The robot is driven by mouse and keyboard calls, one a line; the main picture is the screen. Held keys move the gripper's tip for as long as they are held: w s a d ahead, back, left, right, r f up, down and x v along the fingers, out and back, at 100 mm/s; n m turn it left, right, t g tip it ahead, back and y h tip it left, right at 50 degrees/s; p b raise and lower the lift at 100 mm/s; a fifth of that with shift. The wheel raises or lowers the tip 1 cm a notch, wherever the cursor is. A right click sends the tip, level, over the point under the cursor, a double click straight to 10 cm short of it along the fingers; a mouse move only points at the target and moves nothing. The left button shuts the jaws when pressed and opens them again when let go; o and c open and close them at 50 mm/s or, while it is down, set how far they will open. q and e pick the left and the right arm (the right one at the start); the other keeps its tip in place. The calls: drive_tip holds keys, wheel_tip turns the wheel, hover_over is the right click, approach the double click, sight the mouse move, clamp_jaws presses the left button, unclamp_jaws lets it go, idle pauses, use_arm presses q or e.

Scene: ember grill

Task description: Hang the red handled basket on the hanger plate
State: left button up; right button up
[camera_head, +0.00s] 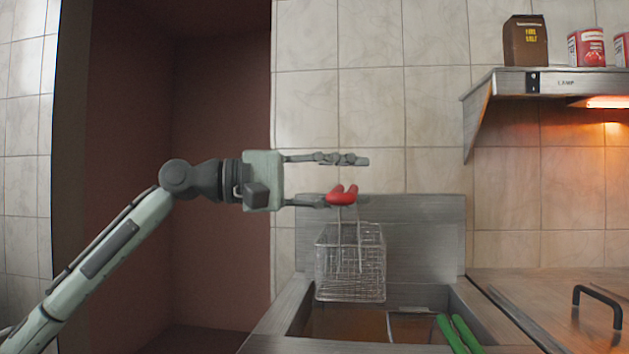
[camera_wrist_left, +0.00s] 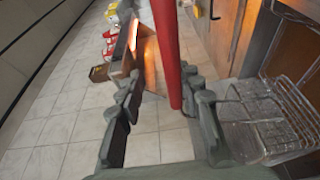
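The wire basket (camera_head: 350,270) with the red handle (camera_head: 342,196) is upright above the fryer well, in front of the steel hanger plate (camera_head: 425,235). Whether it is hooked on the plate cannot be told. My left gripper (camera_head: 345,180) is open, its fingers clearly apart, one above the other in the head view. The red handle is at the lower fingertip. In the left wrist view the red handle (camera_wrist_left: 167,50) shows between the spread fingers (camera_wrist_left: 165,120), closer to the right one, and the basket mesh (camera_wrist_left: 262,115) is at right. My right gripper is out of view.
The fryer well (camera_head: 345,325) lies below the basket. Green handles (camera_head: 458,335) rest at its front right. A lidded counter with a black handle (camera_head: 598,295) is at right. Above it a hood shelf (camera_head: 545,82) holds a brown bag (camera_head: 525,42) and red cans (camera_head: 588,48).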

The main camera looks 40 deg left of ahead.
use_arm(q)
drive_tip(key=v, duration=1.1)
drive_tip(key=shift+s, duration=0.1)
